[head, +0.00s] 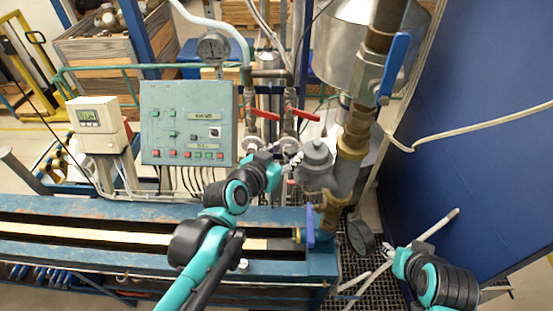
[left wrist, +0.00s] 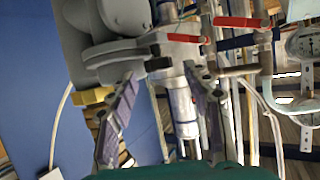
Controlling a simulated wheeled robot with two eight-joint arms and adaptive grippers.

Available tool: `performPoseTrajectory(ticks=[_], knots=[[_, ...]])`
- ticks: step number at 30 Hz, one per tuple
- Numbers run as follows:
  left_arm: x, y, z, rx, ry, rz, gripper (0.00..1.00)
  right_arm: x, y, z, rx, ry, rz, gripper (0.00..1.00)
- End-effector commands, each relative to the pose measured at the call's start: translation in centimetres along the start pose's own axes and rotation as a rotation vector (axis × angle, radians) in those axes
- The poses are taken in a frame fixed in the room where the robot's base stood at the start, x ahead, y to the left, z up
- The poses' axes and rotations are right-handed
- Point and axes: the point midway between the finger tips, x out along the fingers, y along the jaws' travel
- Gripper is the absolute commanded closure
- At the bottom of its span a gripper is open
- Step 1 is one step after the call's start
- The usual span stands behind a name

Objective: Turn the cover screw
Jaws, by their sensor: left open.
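The grey water meter (head: 318,165) with its round domed cover sits on the brass and grey pipework right of centre. My left gripper (head: 288,165) is at the meter's left side. In the left wrist view the grey meter body (left wrist: 120,52) fills the upper left, and the fingers of my open left gripper (left wrist: 162,84) stand apart below it. A small dark part (left wrist: 158,64) on the meter lies just beyond the fingertips; I cannot tell whether it is the cover screw. My right gripper (head: 404,258) is low at the right, away from the meter, its jaws unclear.
Red valve handles (head: 262,114) and a pressure gauge (head: 213,47) stand behind and left of the meter. A blue-handled valve (head: 394,68) rises above it. A control panel (head: 188,122) stands left, and a blue wall (head: 480,130) bounds the right.

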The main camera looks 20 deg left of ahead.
Motion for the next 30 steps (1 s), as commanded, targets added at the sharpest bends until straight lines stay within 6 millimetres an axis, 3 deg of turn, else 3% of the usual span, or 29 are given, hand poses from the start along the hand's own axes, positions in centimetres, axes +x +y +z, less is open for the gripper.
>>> performPoseTrajectory(ticks=[15,30], knots=[[-5.6,-0.1,0.1,-0.001,-0.001,-0.002,0.5,0.0,0.0,0.0,0.0,0.0,0.0,0.6],[-6.3,-0.1,0.1,0.001,0.0,0.0,0.5,0.0,0.0,0.0,0.0,0.0,0.0,0.6]])
